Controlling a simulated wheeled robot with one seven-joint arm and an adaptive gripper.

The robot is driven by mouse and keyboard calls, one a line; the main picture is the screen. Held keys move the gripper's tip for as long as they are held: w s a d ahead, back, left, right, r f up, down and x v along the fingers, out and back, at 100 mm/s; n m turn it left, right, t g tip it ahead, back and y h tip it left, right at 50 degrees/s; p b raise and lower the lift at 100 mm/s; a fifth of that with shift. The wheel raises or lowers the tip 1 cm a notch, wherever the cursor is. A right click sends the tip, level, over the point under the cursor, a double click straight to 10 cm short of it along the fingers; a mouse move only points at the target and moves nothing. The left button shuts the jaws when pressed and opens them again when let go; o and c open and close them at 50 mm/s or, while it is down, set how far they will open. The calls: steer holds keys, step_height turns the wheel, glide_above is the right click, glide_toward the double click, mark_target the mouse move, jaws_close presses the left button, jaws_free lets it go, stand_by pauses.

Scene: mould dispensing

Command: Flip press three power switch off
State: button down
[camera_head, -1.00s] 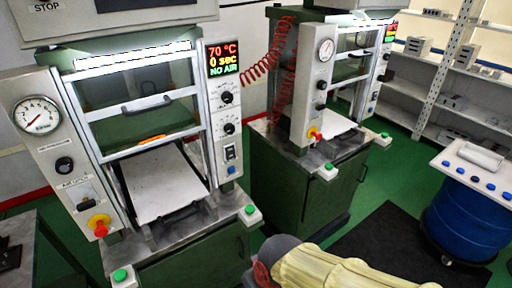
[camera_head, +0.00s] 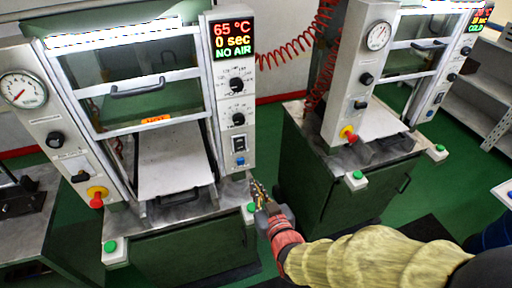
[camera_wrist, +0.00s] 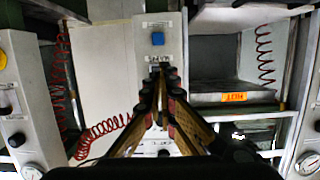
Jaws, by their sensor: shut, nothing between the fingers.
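The near press has a right-hand control panel (camera_head: 229,75) with a lit display reading 65 °C, 0 sec, NO AIR. My gripper (camera_head: 257,188) is shut and empty, just below and right of the switch in the head view. In the wrist view, which appears inverted, the closed fingertips (camera_wrist: 164,70) overlap a labelled spot on a pale panel, close to a blue square part (camera_wrist: 158,39). The fingers hide part of the panel, and contact cannot be told.
A green button (camera_head: 251,208) sits on the bench corner close to my gripper. A second press (camera_head: 352,85) stands to the right, with a red coiled hose (camera_head: 290,52) between the presses.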

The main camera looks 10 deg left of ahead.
mark_target(240, 148)
steer(key=r, duration=0.2)
steer(key=r+t, duration=0.1)
steer(key=shift+w+a+y, duration=0.15)
steer(key=shift+w+y, duration=0.1)
steer(key=shift+y, duration=0.05)
steer(key=x, duration=1.4)
steer(key=shift+f+b, duration=0.1)
steer(key=shift+b, duration=0.4)
